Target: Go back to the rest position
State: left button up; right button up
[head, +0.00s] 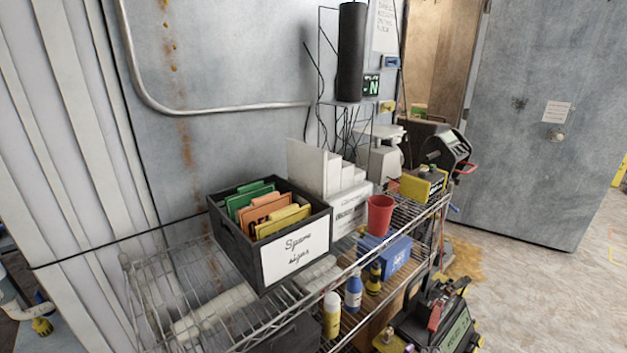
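Neither of my grippers can be made out in the head view, and I see no arm reaching over the shelf. The task names no object. A wire shelf rack (165,283) stands in front of me. A black crate (232,232) labelled "Spare signs" sits on its top level, holding green, orange and yellow signs (267,205). Nothing is seen touching the crate.
A white box (349,212), a red cup (380,215) and a yellow-black case (422,186) stand further along the rack. Bottles (353,290) and a blue box (385,258) are below. A black machine (440,318) stands at right. Floor (540,290) beyond is clear.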

jog(key=s+a+r+m+g+y, duration=0.25)
jog(key=s+a+m, duration=0.25)
jog(key=s+m, duration=0.25)
jog(key=s+a+r+m+g+y, duration=0.1)
jog(key=s+a+m+g+y, duration=0.2)
jog(key=s+m, duration=0.45)
jog(key=s+a+f+p, duration=0.1)
jog(key=s+f+p, duration=0.2)
jog(key=f+p, duration=1.45)
pick_arm(q)
jog(key=s+d+r, duration=0.1)
jog(key=d+r, duration=0.2)
jog(key=r, duration=0.4)
jog(key=s+d+r+b, duration=0.1)
jog(key=d+r, duration=0.3)
jog(key=r, duration=0.4)
jog(key=shift+s+r+h, duration=0.2)
jog(key=shift+s+h, duration=0.2)
jog(key=shift+s, duration=0.35)
pick_arm(e)
jog(key=s+d+f, duration=0.2)
jog(key=s+f, duration=0.7)
jog(key=s, duration=0.1)
jog(key=s+d+f+g, duration=0.1)
jog(key=s+f, duration=0.9)
jog(key=s, duration=0.1)
jog(key=shift+d+n, duration=0.3)
jog(key=shift+d, duration=0.05)
